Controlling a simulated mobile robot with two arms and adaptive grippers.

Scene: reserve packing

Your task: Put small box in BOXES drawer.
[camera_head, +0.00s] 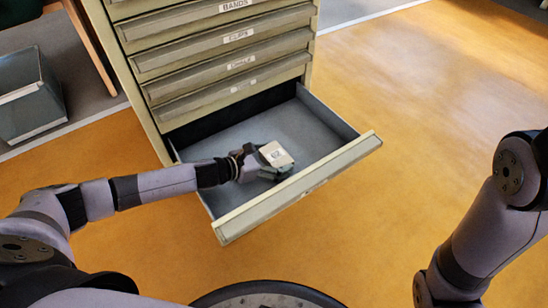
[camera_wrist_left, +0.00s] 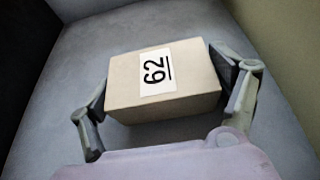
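The small box (camera_head: 275,154) is pale tan with a white label reading 62. It is inside the open bottom drawer (camera_head: 299,188) of a beige cabinet. My left gripper (camera_head: 270,166) reaches into the drawer from the left. In the left wrist view the small box (camera_wrist_left: 165,85) sits between the two fingers of my left gripper (camera_wrist_left: 165,90), which press close to its left and right sides. Whether the box touches the drawer floor is hard to tell. The open drawer's label is not visible. My right gripper is out of view.
Closed drawers (camera_head: 225,50) with labels, one reading BANDS, rise above the open one. A grey-blue bin (camera_head: 28,105) stands on the floor at the far left. The orange floor right of the drawer is clear. The rest of the drawer looks empty.

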